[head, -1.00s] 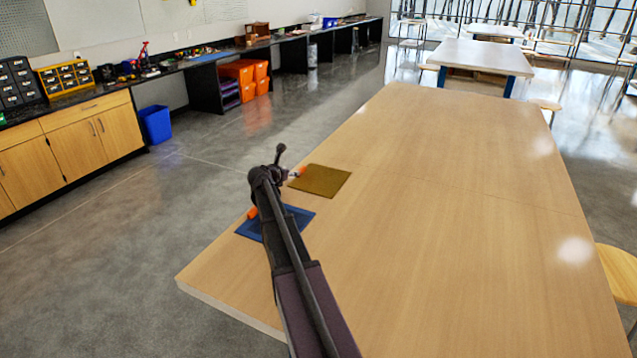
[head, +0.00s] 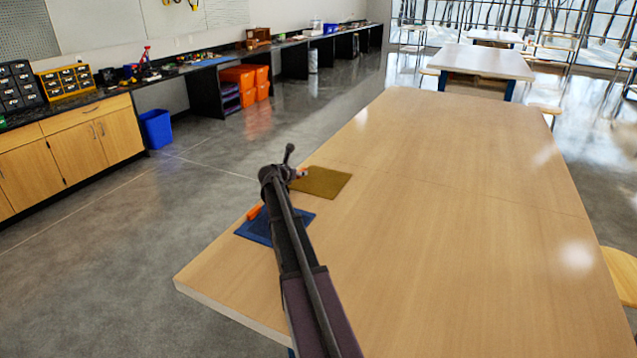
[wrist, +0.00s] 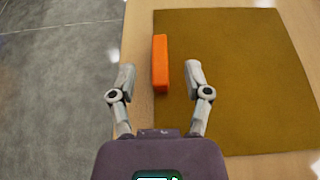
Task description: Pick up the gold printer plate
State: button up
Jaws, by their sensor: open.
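The gold printer plate (head: 322,182) is a flat, square, brownish-gold sheet lying on the wooden table near its left edge. In the wrist view the plate (wrist: 238,85) fills much of the right side. An orange block (wrist: 160,65) lies along the plate's left edge, ahead of the fingertips. My gripper (wrist: 158,76) is open and empty, with one finger to each side of the block's near end; the right finger shows over the plate and the left over the table edge. In the head view my arm hides most of the gripper.
A blue plate (head: 262,226) lies on the table (head: 450,230) nearer me, partly behind my arm, with an orange piece (head: 254,212) at its left corner. The table to the right is clear. Grey floor (wrist: 50,90) drops away left of the table edge.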

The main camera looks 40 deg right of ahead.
aim_at(301, 170)
jog(key=shift+b+x, duration=0.5)
jog(key=shift+x, duration=1.15)
jog(key=shift+c, duration=0.2)
grip_shut()
